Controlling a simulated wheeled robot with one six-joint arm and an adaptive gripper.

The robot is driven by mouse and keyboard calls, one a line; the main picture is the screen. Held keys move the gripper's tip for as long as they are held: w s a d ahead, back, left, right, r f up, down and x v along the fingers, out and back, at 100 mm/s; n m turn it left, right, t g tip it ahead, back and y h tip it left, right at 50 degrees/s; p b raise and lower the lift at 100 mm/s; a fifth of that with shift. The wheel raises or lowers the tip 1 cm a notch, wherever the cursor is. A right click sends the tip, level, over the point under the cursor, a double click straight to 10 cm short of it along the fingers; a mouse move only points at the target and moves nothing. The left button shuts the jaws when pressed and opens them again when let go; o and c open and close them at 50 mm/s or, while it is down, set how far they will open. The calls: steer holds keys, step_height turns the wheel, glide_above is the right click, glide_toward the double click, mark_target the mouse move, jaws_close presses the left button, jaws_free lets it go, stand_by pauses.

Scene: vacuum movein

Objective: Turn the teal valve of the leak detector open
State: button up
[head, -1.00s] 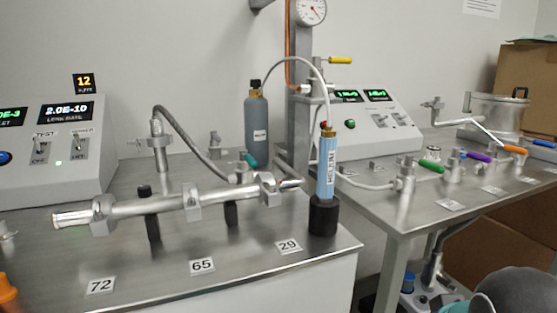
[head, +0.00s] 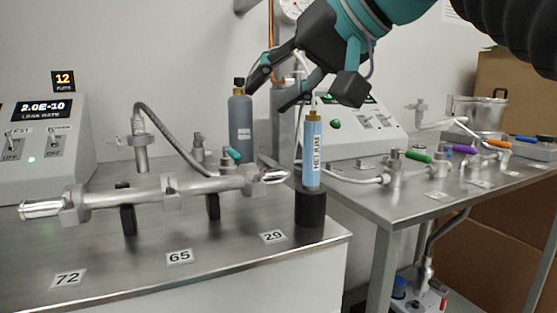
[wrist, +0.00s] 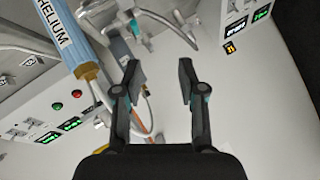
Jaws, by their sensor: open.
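The teal valve handle (head: 232,155) sits on a small metal valve behind the right part of the horizontal tube, near the grey bottle. It also shows small near the top of the wrist view (wrist: 134,28). The leak detector console (head: 75,150) stands at left with a lit leak rate display. My gripper (head: 266,98) is in the air above the bench, above and right of the teal handle and apart from it. In the wrist view its two fingers (wrist: 159,78) are spread with nothing between them.
A blue helium cylinder (head: 312,152) stands in a black holder just right of the valve, below my gripper. The grey bottle (head: 240,120) and the horizontal metal tube (head: 150,190) are close by. A second bench (head: 415,205) with several coloured handles is at right.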

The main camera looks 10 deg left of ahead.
steer(key=w+a+m+g+y, duration=0.2)
steer(key=w+a, duration=0.2)
steer(key=g+y+b, duration=0.1)
steer(key=g+y, duration=0.3)
steer(key=g, duration=0.3)
glide_toward(234, 151)
steer(key=b+x, duration=0.1)
steer(key=x, duration=0.2)
steer(key=b+x, duration=0.2)
steer(key=x, duration=0.1)
steer(key=b+x, duration=0.1)
steer(key=x, duration=0.3)
steer(key=shift+f, duration=0.4)
steer(key=shift+w, duration=0.1)
jaws_close()
